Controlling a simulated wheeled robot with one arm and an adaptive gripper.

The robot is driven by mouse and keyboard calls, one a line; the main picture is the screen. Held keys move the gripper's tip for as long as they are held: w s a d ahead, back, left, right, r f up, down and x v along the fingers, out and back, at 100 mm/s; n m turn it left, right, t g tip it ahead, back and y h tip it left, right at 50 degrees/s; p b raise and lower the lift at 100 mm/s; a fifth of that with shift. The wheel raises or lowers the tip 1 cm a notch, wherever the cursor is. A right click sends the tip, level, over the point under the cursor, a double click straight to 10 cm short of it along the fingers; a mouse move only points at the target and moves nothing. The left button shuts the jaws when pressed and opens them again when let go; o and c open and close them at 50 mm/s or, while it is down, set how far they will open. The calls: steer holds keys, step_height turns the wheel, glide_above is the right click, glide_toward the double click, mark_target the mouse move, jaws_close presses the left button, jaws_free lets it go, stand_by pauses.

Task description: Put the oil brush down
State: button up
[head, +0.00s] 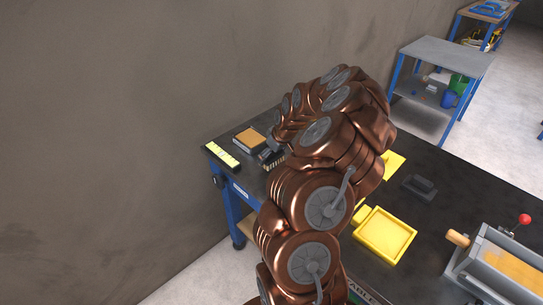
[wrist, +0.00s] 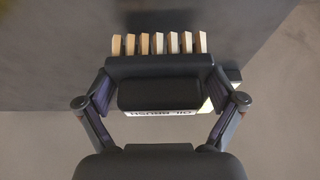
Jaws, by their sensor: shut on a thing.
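The oil brush (wrist: 160,68) has a dark body, a row of several pale bristle tufts along the top of the wrist view, and a white label that reads upside down. My gripper (wrist: 160,95) is shut on the dark body, with one finger at each side. In the head view the brush (head: 271,160) shows only in part at the table's far left end, beside my wrist. My arm hides much of it. I cannot tell whether the brush touches the dark tabletop (head: 460,215).
A yellow strip (head: 223,155) and an orange-topped block (head: 250,139) lie near the brush at the table's corner. A yellow tray (head: 385,235), a dark block (head: 418,187) and a roller machine (head: 500,265) with a red knob stand to the right. A wall is at left.

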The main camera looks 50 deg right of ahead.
steer(key=shift+f, duration=0.75)
steer(key=shift+f, duration=0.2)
steer(key=o, duration=1)
steer(key=shift+c, duration=0.2)
steer(key=shift+r, duration=0.1)
steer(key=shift+r, duration=0.15)
steer(key=b+v, duration=0.3)
steer(key=v, duration=0.9)
steer(key=shift+a, duration=0.15)
